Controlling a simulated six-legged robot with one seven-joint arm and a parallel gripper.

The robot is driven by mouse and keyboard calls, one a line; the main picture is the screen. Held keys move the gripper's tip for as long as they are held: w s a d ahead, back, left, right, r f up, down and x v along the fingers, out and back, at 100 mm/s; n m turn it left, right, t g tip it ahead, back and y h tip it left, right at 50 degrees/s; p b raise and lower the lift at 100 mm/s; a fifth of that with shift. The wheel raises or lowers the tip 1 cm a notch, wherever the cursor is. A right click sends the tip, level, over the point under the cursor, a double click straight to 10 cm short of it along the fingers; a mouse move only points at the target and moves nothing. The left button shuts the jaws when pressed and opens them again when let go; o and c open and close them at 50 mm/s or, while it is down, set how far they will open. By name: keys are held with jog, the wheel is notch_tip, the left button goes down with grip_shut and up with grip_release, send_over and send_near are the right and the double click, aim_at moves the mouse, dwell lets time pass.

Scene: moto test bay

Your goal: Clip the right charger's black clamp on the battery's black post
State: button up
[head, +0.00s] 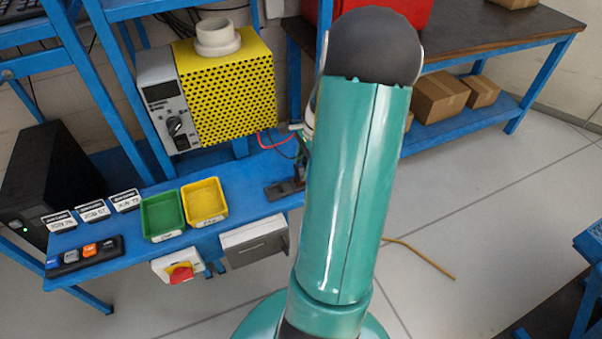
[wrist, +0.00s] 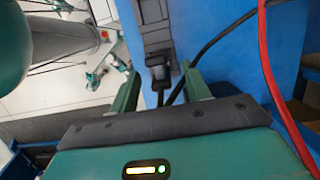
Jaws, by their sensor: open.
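In the wrist view my gripper (wrist: 160,70) is open, with its two green fingers apart. A black clamp-like piece (wrist: 158,74) lies between the fingertips, and I see no clear contact. It adjoins a dark grey block (wrist: 153,28) on the blue bench. A black cable (wrist: 207,47) runs from near the fingers to the upper right. In the head view a dark piece (head: 284,190) lies at the bench edge beside my arm, which hides my gripper. I cannot make out the battery or its black post.
Green (head: 163,217) and yellow (head: 205,201) bins sit left of my arm. A red cable (wrist: 268,75) hangs right of the gripper. The floor at right is mostly open.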

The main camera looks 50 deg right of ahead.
aim_at(296, 183)
jog(key=x, duration=0.4)
jog(key=shift+a+f, duration=0.2)
jog(key=c, duration=1)
